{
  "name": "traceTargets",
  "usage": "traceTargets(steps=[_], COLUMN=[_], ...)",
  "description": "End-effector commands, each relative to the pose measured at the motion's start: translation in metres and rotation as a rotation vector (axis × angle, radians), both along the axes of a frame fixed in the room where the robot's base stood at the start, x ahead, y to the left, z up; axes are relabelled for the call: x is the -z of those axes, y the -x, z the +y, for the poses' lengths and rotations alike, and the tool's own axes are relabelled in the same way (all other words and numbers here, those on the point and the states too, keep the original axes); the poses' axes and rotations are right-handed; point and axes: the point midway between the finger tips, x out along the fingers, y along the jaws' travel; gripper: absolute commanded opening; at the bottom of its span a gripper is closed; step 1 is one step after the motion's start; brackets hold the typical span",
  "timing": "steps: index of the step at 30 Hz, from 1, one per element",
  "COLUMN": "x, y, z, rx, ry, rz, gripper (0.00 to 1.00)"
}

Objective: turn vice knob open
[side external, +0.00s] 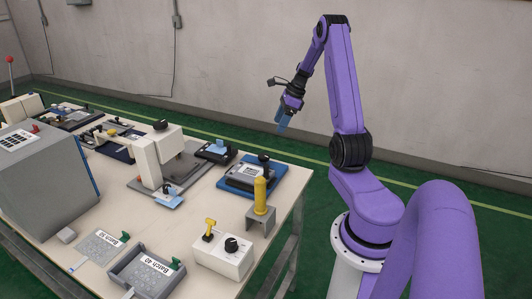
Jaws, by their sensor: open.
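My gripper (282,124) hangs in the air above and behind the table's right end, with its blue fingers pointing down. It is open and holds nothing, well apart from everything on the table. A blue fixture (250,176) with a grey block sits near the table's right edge and has a black knob (263,157) at its back. A smaller dark fixture (214,152) with a light blue part stands to its left. I cannot tell for certain which fixture is the vice; the knob's turn angle is too small to read.
Air around my gripper is clear.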

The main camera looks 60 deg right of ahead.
Motion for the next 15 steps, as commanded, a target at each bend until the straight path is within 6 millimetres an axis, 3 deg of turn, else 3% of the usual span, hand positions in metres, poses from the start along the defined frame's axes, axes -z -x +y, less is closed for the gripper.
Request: traceTargets(steps=[15], x=[0.091], y=[-0.032], z=[0.020], rx=[-0.005], ry=[-0.002], rz=[0.004], gripper=[0.73])
